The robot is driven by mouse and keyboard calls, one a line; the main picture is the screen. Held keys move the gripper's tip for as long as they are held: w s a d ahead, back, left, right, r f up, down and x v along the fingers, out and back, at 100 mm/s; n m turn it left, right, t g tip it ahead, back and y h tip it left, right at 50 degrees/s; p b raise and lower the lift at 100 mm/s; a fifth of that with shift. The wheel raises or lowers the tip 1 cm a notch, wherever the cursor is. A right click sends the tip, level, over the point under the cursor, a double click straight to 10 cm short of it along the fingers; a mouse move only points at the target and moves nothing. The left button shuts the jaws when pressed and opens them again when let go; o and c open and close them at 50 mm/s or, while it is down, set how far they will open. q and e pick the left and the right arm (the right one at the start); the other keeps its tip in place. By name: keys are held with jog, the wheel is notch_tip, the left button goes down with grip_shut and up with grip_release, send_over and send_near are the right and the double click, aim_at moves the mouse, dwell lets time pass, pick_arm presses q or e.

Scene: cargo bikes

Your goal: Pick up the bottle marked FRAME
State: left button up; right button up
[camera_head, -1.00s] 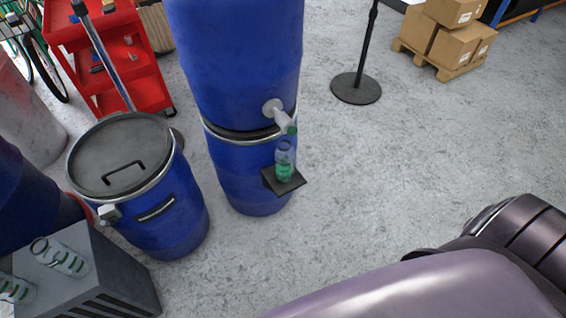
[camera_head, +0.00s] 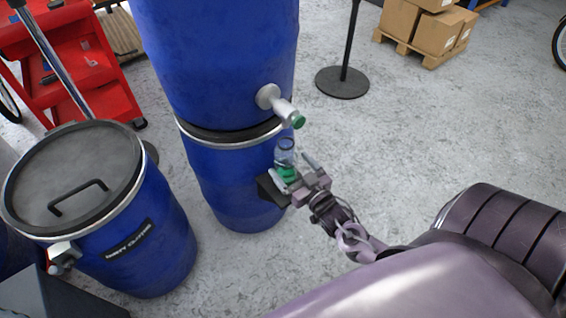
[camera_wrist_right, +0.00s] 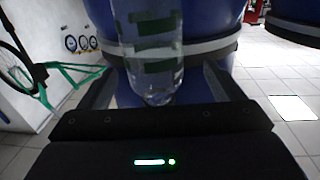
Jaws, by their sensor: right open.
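In the right wrist view the bottle (camera_wrist_right: 150,48) stands between the two spread fingers, with gaps on both sides. My left gripper is not in view.
The upper blue barrel (camera_head: 215,60) has a pale tap (camera_head: 275,100) just above the bottle. A lidded blue barrel (camera_head: 140,245) stands at the left, with a red cart (camera_head: 75,70) behind it. A black post base (camera_head: 342,83) is farther back. The floor on the right is open.

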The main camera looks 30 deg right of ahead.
jog(key=w, duration=0.4)
jog(key=w+b, duration=0.1)
jog(key=w, duration=0.1)
jog(key=shift+w+d+f, duration=0.15)
jog(key=shift+d+f, duration=0.05)
jog(key=shift+d, duration=0.2)
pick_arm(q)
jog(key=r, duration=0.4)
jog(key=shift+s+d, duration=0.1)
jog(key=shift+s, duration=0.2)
pick_arm(e)
jog(key=shift+c, duration=0.2)
jog(key=c, duration=1.1)
jog(key=shift+r, duration=0.1)
